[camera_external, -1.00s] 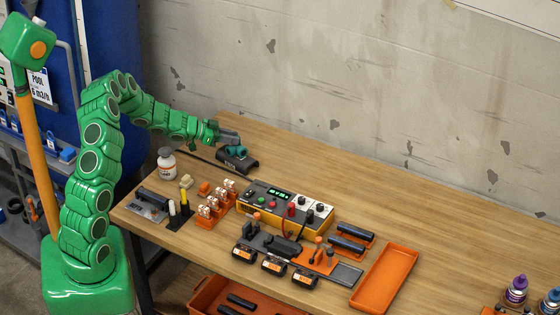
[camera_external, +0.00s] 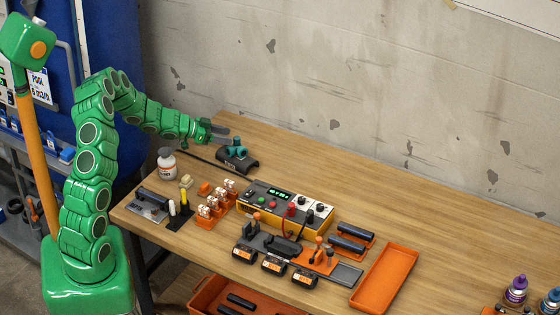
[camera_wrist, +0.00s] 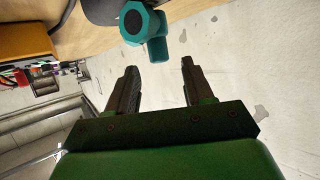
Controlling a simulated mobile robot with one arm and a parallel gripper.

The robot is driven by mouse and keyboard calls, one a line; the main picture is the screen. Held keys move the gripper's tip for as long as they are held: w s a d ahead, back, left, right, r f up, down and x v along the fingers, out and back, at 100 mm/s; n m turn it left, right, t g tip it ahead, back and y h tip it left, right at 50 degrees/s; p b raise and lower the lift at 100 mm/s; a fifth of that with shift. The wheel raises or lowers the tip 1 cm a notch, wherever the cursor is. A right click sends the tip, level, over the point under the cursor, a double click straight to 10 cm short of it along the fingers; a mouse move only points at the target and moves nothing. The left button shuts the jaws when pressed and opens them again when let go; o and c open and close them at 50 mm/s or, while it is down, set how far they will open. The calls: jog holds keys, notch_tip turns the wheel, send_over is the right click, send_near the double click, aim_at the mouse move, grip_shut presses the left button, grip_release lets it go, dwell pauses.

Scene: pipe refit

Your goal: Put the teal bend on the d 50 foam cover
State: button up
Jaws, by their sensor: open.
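The teal bend (camera_external: 236,147) rests on a dark half-round foam cover (camera_external: 238,161) at the back left of the table. In the wrist view the teal bend (camera_wrist: 145,28) shows ahead of the fingers, with a dark part of the cover (camera_wrist: 102,10) beside it. My gripper (camera_external: 222,135) is above and just behind the bend, apart from it. In the wrist view its two fingers (camera_wrist: 156,75) are spread with nothing between them. The cover's d 50 marking is too small to read.
A yellow-black control box (camera_external: 285,207) stands in front of the cover. An orange tray (camera_external: 384,278) lies to the right. The table's back strip along the wall is clear.

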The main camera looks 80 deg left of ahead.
jog(key=v, duration=0.9)
jog(key=shift+s, duration=0.1)
dwell(0.7)
jog(key=w+d+r+g+y, duration=0.3)
jog(key=w+d+r, duration=0.1)
jog(key=w+r, duration=0.3)
jog(key=s+d+r+n+g+y, duration=0.15)
jog(key=d+r+g, duration=0.35)
jog(key=d, duration=0.7)
jog(key=s+d+r+g+h, duration=0.1)
jog(key=s+d+r+g, duration=0.1)
jog(key=s+d, duration=1.3)
jog(key=s+d+r+g+h, duration=0.2)
jog(key=s+d+g, duration=0.3)
jog(key=s+d, duration=1.1)
jog(key=d+m, duration=0.1)
jog(key=d, duration=0.2)
jog(key=shift+s, duration=0.25)
